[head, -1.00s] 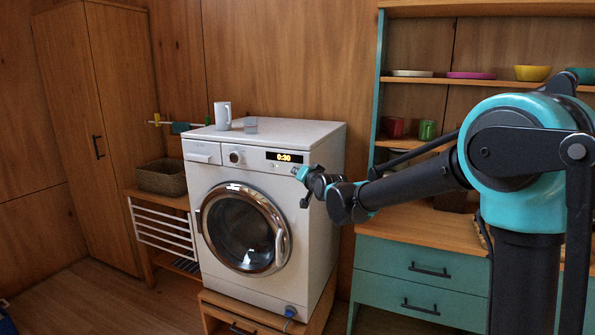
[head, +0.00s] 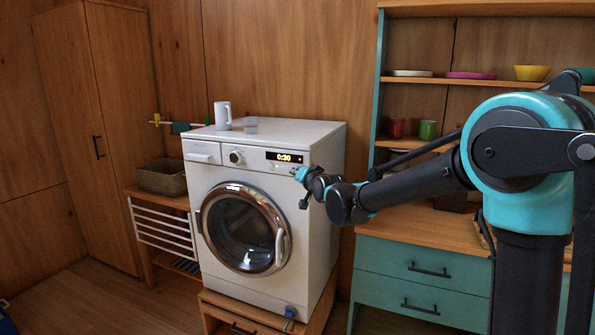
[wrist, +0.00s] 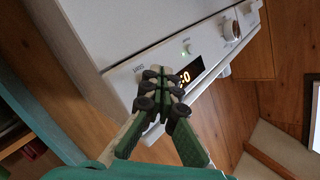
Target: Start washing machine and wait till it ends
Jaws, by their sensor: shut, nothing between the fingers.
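The white washing machine (head: 323,195) stands against the timber wall with its round glass door (head: 243,228) shut. Its display (head: 285,157) reads 0:30 in amber in the head view. In the wrist view the display (wrist: 188,76) is partly hidden by my fingers. My gripper (head: 299,174) is shut and empty at the front panel, just below the display. The wrist view shows its fingertips (wrist: 160,88) together; I cannot tell whether they touch the panel.
A wicker basket (head: 162,178) is on a low rack at left. A teal drawer unit (head: 420,275) stands at right, behind my arm.

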